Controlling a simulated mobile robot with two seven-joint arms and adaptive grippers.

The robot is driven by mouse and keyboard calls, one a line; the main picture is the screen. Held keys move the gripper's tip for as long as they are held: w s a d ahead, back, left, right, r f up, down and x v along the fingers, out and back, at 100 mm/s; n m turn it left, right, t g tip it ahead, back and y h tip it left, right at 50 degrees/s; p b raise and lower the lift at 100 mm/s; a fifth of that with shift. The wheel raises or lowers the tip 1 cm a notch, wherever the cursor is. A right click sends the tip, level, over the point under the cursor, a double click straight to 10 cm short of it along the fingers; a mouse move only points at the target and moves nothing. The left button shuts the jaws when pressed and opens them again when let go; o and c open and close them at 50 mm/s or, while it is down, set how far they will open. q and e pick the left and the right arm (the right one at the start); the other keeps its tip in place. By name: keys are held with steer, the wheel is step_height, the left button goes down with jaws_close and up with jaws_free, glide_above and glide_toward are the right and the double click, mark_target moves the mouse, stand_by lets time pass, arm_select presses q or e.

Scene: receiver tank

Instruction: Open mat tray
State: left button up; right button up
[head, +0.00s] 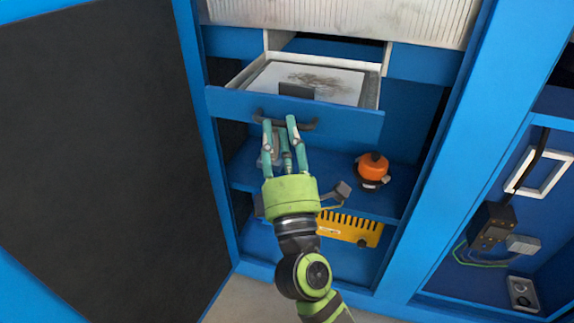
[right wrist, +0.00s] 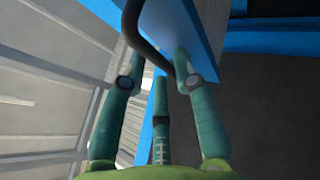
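The mat tray (head: 240,103) is a drawer with a blue front and pale side walls, and it stands pulled out of the cabinet. A flat grey mat (head: 335,88) with a brown smudge lies in it. A dark curved handle (head: 306,125) is on its front. My right gripper (head: 281,128) is at the handle, its teal fingers apart; in the right wrist view the handle (right wrist: 142,42) passes between the fingers (right wrist: 158,68). Whether the fingers touch it is unclear. My left gripper is not in view.
Below the tray, a blue shelf (head: 335,195) holds an orange-topped object (head: 373,168). A yellow toothed item (head: 352,229) sits lower. A large dark door panel (head: 95,160) stands open at left. A blue post and another compartment are at right.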

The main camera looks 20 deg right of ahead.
steer(key=v, duration=1.1)
steer(key=w+a+f+g+y, duration=0.1)
steer(key=w+f+g, duration=0.2)
steer(key=f, duration=0.7)
steer(key=w+f+g+y, duration=0.2)
steer(key=f, duration=0.7)
steer(key=s+d+f+m+g, duration=0.2)
steer(key=f+g, duration=0.2)
steer(key=f, duration=0.8)
steer(key=s+d+f+m+g, duration=0.1)
steer(key=s+f+m+g, duration=0.15)
steer(key=f, duration=1.05)
steer(key=s+d+f+m+g, duration=0.4)
steer(key=s+f+g, duration=0.2)
steer(key=s+f, duration=0.7)
steer(key=s+d+f+m+g, duration=0.2)
steer(key=s+f+m, duration=0.2)
steer(key=s, duration=0.5)
steer(key=s+d+f+m+g, duration=0.3)
steer(key=s+f, duration=0.4)
steer(key=s, duration=0.3)
steer(key=shift+f+m, duration=0.2)
steer(key=shift+m, duration=0.55)
